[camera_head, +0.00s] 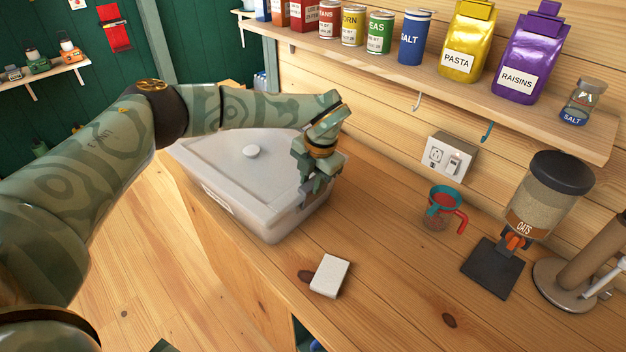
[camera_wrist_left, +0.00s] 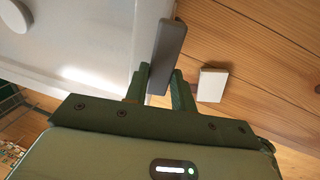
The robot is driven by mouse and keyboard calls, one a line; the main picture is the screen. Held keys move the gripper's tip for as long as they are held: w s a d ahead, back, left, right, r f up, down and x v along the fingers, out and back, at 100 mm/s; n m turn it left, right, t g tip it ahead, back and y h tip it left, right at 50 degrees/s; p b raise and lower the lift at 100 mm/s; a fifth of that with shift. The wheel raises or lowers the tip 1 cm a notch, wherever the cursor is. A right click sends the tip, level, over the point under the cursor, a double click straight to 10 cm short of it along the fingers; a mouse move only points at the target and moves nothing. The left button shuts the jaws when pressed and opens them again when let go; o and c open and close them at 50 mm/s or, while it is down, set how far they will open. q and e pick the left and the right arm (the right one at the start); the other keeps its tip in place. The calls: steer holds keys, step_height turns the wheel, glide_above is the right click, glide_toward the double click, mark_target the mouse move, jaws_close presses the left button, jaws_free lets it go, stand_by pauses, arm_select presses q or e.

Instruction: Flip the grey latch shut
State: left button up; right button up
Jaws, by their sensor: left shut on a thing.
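A translucent white lidded bin (camera_head: 225,170) stands on the wooden counter, its lid lying on top with a round knob. The grey latch (camera_wrist_left: 168,52) is a flat bar at the bin's edge, and in the left wrist view it stands out past the rim between my fingertips. My left gripper (camera_head: 312,190) is at the bin's near right side, and its fingers (camera_wrist_left: 160,86) are shut on the latch. In the head view the gripper hides most of the latch, so its angle is hard to tell there. My right gripper is not in view.
A small white block (camera_head: 330,275) lies on the counter in front of the bin. A measuring cup (camera_head: 438,215), an oats dispenser (camera_head: 540,200) and a round-based stand (camera_head: 572,288) are to the right. A shelf (camera_head: 400,75) of cans and bags hangs above. The counter between is clear.

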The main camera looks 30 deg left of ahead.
arm_select(q)
steer(key=shift+w+a+h, duration=0.2)
steer(key=shift+a+h, duration=0.65)
steer(key=shift+h, duration=0.35)
steer(key=o, duration=1)
step_height(320, 180, up, 16)
steer(key=p, duration=0.1)
steer(key=shift+r, duration=0.15)
steer(key=shift+a, duration=0.1)
